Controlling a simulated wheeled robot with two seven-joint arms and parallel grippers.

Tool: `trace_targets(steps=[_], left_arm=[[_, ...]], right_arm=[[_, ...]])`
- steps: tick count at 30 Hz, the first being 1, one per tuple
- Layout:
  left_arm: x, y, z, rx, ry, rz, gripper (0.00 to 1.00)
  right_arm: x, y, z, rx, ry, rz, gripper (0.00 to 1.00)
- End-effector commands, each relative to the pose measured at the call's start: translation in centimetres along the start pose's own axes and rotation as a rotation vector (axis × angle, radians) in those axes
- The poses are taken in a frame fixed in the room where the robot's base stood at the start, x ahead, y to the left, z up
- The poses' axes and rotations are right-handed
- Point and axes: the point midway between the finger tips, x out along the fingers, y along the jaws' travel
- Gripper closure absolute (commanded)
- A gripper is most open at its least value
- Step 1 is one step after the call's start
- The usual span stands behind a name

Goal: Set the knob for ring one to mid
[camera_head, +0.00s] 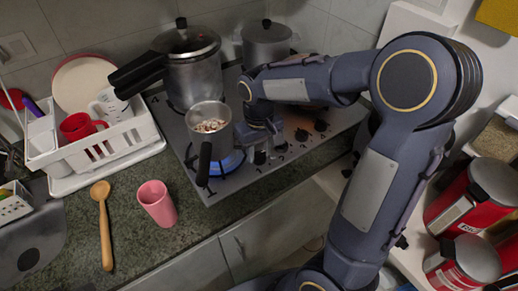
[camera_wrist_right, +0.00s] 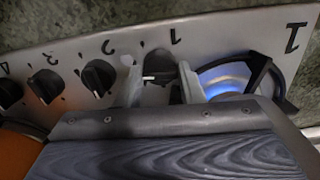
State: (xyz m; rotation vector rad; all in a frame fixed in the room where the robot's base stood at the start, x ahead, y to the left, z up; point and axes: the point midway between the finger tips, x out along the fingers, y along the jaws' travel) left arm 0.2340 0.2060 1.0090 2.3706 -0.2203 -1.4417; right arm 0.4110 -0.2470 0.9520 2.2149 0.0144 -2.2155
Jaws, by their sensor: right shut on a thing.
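The ring-one knob (camera_wrist_right: 160,67) is dark, with a pale mark on its lower part, and stands below a printed "1" on the stove's control strip. My right gripper (camera_wrist_right: 158,82) has a pale finger on each side of this knob and is shut on it. In the head view my right gripper (camera_head: 262,146) reaches down to the front-left part of the stove (camera_head: 208,190). Ring one (camera_wrist_right: 225,80) burns with a blue flame, which also shows under the small pot in the head view. The knob's exact setting cannot be told. My left gripper is out of view.
Other knobs (camera_wrist_right: 98,77) continue along the strip beside the gripper. A small pot (camera_head: 209,128) with food stands on the lit ring, its handle toward the front. A pressure cooker (camera_head: 192,75) stands behind. A pink cup (camera_head: 157,204) and wooden spoon (camera_head: 104,225) are on the counter.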

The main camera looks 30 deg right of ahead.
Motion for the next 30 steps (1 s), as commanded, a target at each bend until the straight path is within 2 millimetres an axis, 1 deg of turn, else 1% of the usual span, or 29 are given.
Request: trace_targets(steps=[3,5,12,13,18,26,29,30], left_arm=[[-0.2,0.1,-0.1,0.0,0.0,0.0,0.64],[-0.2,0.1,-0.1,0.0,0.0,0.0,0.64],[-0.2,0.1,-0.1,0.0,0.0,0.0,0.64],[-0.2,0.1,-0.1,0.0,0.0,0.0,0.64],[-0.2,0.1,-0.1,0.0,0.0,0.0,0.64],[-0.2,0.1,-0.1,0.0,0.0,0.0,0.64],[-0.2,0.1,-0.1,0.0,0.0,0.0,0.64],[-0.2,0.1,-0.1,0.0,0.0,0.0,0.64]], right_arm=[[-0.1,0.0,0.0,0.08,0.0,0.0,0.88],[-0.1,0.0,0.0,0.104,0.0,0.0,0.88],[-0.1,0.0,0.0,0.11,0.001,0.0,0.88],[-0.1,0.0,0.0,0.11,0.001,0.0,0.64],[-0.1,0.0,0.0,0.11,0.001,0.0,0.44],[-0.1,0.0,0.0,0.109,0.001,0.0,0.44],[-0.8,0.0,-0.1,0.109,0.004,0.0,0.44],[-1.3,0.0,-0.1,0.109,0.004,0.0,0.44]])
